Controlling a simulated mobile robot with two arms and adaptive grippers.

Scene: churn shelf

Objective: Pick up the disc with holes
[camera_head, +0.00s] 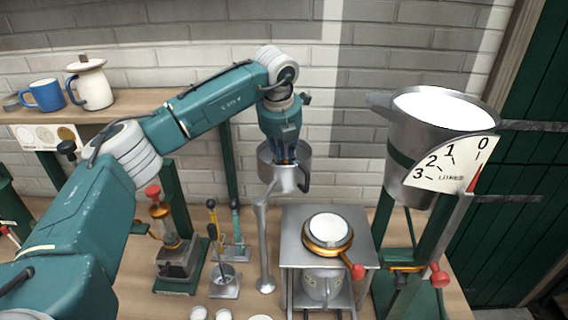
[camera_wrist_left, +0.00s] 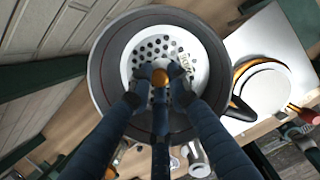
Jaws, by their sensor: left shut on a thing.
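The disc with holes (camera_wrist_left: 143,65) is white and round, with an orange knob (camera_wrist_left: 161,77) at its middle. It shows in the left wrist view, inside the round mouth of a metal jug (camera_wrist_left: 103,70). My left gripper (camera_wrist_left: 160,88) is shut on the knob, its dark fingers around it. In the head view my left gripper (camera_head: 286,156) reaches down into the jug (camera_head: 265,160), and the jug hides the disc. I cannot tell whether the disc is clear of the jug's floor. My right gripper is not in view.
The jug is by a metal stand (camera_head: 263,235). A metal table (camera_head: 295,230) with a white-topped, orange-rimmed piece (camera_head: 329,229) is to its right. A large measuring bucket (camera_head: 410,150) with a dial is further right. A shelf (camera_head: 125,103) with mugs is at the left.

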